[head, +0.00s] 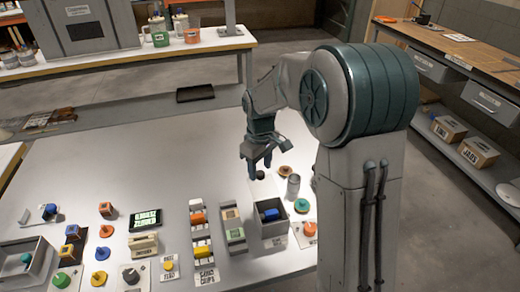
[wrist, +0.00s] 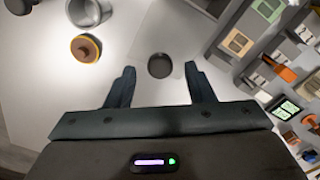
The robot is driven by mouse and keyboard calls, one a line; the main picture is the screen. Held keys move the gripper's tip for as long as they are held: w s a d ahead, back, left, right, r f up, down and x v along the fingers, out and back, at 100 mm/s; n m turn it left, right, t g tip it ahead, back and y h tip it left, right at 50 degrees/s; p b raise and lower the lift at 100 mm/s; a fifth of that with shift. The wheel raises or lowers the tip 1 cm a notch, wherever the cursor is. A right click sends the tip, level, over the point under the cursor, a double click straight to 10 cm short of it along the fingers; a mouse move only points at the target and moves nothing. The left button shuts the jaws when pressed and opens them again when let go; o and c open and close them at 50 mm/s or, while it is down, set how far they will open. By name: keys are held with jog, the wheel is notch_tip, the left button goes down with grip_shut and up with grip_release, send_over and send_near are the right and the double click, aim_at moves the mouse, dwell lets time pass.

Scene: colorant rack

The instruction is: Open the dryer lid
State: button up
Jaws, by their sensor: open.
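My gripper (head: 258,163) is open and empty above the white table, pointing down; its two fingers also show in the wrist view (wrist: 157,86). A small dark round piece (wrist: 159,66) lies below and between the fingertips, apart from them as far as I can see; it also shows under the gripper in the head view (head: 260,175). I cannot tell which thing is the dryer or its lid. A brown-orange disc with a knob (wrist: 87,47) and a grey cylinder (wrist: 88,13) stand beside the dark piece. A grey box (head: 271,232) holds a blue piece (head: 270,214).
Blocks and knobbed discs in several colours crowd the table's front, with a small black display (head: 145,219) among them. A grey open tray (head: 37,273) is at front left. The table's middle left is clear. A large grey machine (head: 85,28) stands on the bench behind.

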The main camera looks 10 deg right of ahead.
aim_at(260, 173)
notch_tip(260, 173, up, 13)
dwell(0.3)
jog(key=shift+s+f, duration=0.1)
jog(key=s+d+f+m+t, duration=0.1)
jog(key=s+d+m, duration=0.2)
jog(key=s, duration=0.8)
jog(key=s+d+f+m+t+p, duration=0.1)
jog(key=s+m, duration=0.4)
jog(key=s, duration=0.6)
jog(key=shift+d+f+t, duration=0.4)
jog(key=shift+d+f, duration=0.4)
jog(key=shift+d, duration=0.25)
